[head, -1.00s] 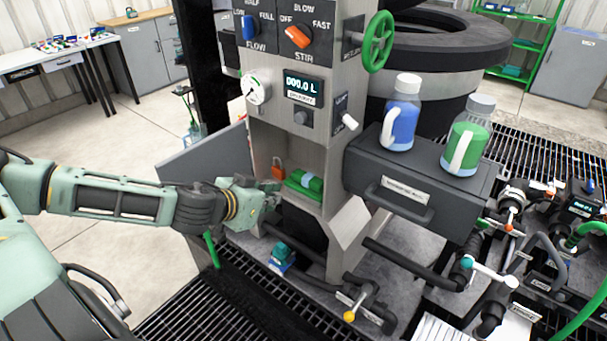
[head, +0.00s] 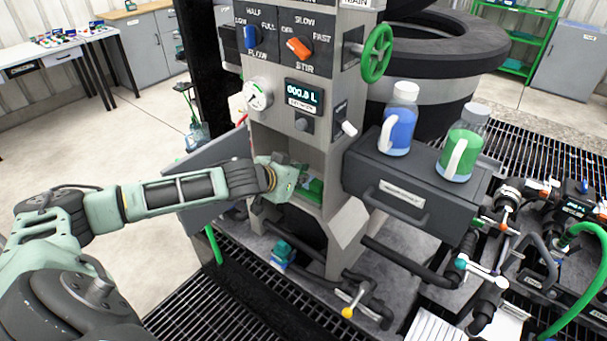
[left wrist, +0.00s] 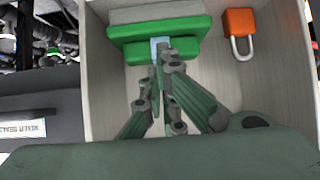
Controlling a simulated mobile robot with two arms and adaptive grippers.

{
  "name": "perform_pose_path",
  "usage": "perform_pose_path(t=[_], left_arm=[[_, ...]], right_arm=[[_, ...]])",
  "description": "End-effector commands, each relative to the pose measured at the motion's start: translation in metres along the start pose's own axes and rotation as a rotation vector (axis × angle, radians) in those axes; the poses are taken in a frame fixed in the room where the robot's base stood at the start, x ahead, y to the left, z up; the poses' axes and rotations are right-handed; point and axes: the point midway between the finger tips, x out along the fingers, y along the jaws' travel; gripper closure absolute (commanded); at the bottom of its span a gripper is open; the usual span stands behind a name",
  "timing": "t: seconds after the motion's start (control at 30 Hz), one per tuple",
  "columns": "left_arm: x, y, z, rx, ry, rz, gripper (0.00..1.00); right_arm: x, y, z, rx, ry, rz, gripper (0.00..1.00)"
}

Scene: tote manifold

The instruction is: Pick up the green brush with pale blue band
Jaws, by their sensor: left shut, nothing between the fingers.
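The green brush with a pale blue band lies in the open compartment of the grey column; in the head view part of its green body (head: 315,187) shows beyond my gripper. In the left wrist view the brush (left wrist: 190,50) lies across the compartment, pale grey bristles toward the top, with the pale blue band (left wrist: 158,46) at its middle. My left gripper (head: 298,180) reaches into the compartment. In the left wrist view its fingertips (left wrist: 163,50) are shut and empty, in front of the band and partly covering it. I cannot tell whether they touch the brush. My right gripper is not in view.
An orange padlock (left wrist: 239,22) is beside the brush in the compartment, whose pale walls are close on both sides. The open grey door (head: 200,150) is behind my left arm. A dark drawer box (head: 415,185) carrying blue and green bottles juts out at right.

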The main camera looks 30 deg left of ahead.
Motion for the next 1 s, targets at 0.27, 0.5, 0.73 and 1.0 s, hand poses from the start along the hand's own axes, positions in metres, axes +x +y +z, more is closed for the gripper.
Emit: perform_pose_path(t=[0.27,0.5,0.73,1.0], left_arm=[[0.018,0.001,0.005,0.000,-0.001,0.002,1.00],[0.020,0.001,0.008,0.001,-0.003,0.001,1.00],[0.015,0.000,0.014,0.000,-0.008,0.000,1.00],[-0.003,0.000,0.028,0.000,-0.012,-0.001,1.00]], right_arm=[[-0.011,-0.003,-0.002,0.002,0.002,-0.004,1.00],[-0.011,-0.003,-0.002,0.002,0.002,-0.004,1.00],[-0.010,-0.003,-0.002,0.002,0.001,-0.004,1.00],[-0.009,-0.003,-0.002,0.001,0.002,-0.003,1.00]])
